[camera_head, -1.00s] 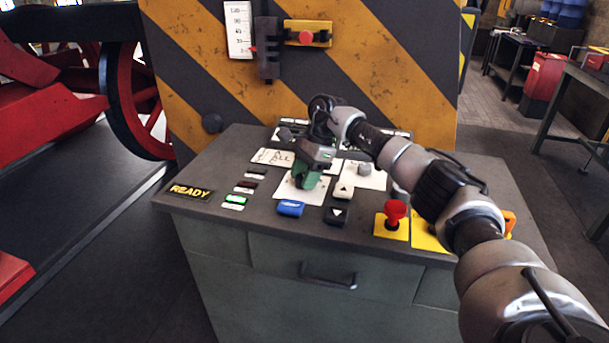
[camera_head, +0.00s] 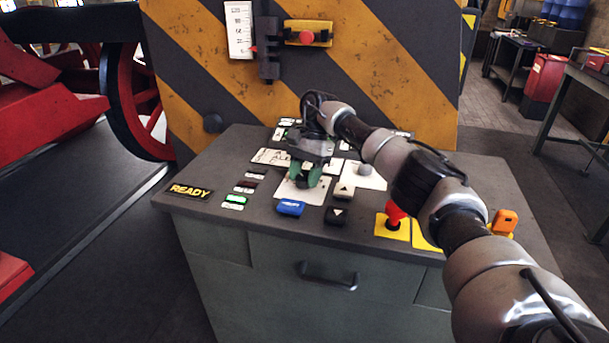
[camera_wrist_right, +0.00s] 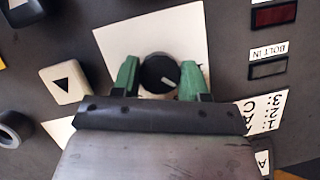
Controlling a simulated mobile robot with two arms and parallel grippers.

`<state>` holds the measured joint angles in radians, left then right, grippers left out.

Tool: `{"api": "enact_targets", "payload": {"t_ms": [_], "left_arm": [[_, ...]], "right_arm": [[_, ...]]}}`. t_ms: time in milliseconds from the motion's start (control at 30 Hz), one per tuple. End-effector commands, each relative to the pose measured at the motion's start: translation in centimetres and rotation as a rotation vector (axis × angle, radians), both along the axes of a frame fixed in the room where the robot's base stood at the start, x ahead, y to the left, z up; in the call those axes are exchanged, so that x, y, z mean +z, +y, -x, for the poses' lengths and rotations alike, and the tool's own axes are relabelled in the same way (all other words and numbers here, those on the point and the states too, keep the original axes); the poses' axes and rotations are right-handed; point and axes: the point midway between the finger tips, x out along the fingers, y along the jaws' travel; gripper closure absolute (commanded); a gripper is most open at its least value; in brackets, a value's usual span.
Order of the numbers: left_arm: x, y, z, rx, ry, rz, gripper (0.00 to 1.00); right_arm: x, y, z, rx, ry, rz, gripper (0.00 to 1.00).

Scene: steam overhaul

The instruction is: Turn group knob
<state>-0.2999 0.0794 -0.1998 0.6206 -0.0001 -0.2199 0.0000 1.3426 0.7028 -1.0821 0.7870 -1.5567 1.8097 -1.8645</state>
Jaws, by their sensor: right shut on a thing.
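The group knob (camera_wrist_right: 159,73) is a round black knob with a pale pointer line, on a white plate (camera_wrist_right: 120,40) in the right wrist view. My right gripper (camera_wrist_right: 160,82) has its green fingers on both sides of the knob, shut on it. In the head view the right gripper (camera_head: 306,174) points down at the same white plate (camera_head: 290,190), and its fingers hide the knob there. My left gripper is not in view.
A blue button (camera_head: 291,208), arrow buttons (camera_head: 336,215) and a red mushroom button (camera_head: 396,215) lie close around the plate. A READY sign (camera_head: 190,191) is on the desk's left.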

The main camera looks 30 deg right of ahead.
Motion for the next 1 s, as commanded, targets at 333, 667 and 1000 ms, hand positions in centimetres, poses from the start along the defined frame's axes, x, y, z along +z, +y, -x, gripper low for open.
{"api": "enact_targets", "payload": {"t_ms": [333,667,1000], "left_arm": [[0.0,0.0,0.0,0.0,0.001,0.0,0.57],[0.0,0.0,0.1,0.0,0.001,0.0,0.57],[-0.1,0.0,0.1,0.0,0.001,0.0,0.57]], "right_arm": [[0.1,-0.1,-0.1,-0.002,-0.004,0.002,0.41],[0.1,0.0,0.0,-0.003,-0.001,0.001,0.31],[4.7,-1.7,-0.8,-0.005,-0.006,0.001,0.31]]}}
